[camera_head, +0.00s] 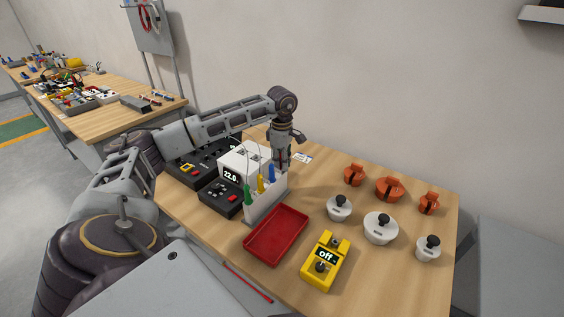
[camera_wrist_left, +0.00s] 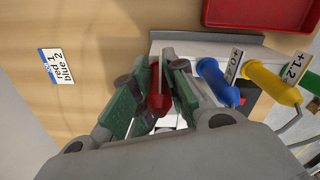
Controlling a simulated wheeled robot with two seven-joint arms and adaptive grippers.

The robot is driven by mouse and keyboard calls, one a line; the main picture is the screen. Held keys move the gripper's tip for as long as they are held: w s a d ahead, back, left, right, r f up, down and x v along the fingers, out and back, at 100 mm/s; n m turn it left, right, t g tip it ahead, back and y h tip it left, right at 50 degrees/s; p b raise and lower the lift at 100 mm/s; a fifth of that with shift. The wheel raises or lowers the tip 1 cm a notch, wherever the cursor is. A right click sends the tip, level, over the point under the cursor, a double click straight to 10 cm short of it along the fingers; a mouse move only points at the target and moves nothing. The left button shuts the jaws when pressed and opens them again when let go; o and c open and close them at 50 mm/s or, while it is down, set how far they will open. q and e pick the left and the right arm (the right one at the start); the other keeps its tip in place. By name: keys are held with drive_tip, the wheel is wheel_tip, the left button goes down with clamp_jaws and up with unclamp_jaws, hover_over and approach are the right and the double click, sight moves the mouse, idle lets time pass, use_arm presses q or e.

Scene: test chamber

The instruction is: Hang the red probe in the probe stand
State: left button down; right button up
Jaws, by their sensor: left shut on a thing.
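The probe stand (camera_head: 262,211) is a pale rack on the table. Green (camera_head: 248,194), yellow (camera_head: 261,184) and blue (camera_head: 272,173) probes hang in it. My left gripper (camera_head: 283,163) is at the rack's far end, beyond the blue probe. In the left wrist view its fingers (camera_wrist_left: 157,88) are shut on the red probe (camera_wrist_left: 159,100). The red probe is over or at the stand's pale top (camera_wrist_left: 205,49), next to the blue probe (camera_wrist_left: 218,80). I cannot tell whether it is seated in a slot. My right gripper is out of view.
A white box with display (camera_head: 232,172) stands behind the stand. A card (camera_wrist_left: 57,66) reads "red 1 blue 2".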

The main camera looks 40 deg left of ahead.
use_arm(q)
drive_tip(key=shift+f, duration=0.3)
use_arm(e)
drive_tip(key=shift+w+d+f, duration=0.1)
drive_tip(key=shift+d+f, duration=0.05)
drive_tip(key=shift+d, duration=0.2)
use_arm(q)
drive_tip(key=shift+f+b, duration=0.3)
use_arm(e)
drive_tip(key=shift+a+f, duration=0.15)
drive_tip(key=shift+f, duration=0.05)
use_arm(q)
drive_tip(key=c, duration=1.5)
unclamp_jaws()
drive_tip(key=shift+o, duration=0.7)
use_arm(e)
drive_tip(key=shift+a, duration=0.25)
use_arm(q)
drive_tip(key=shift+r, duration=0.9)
wheel_tip(320, 180, up, 10)
drive_tip(key=shift+r, duration=0.15)
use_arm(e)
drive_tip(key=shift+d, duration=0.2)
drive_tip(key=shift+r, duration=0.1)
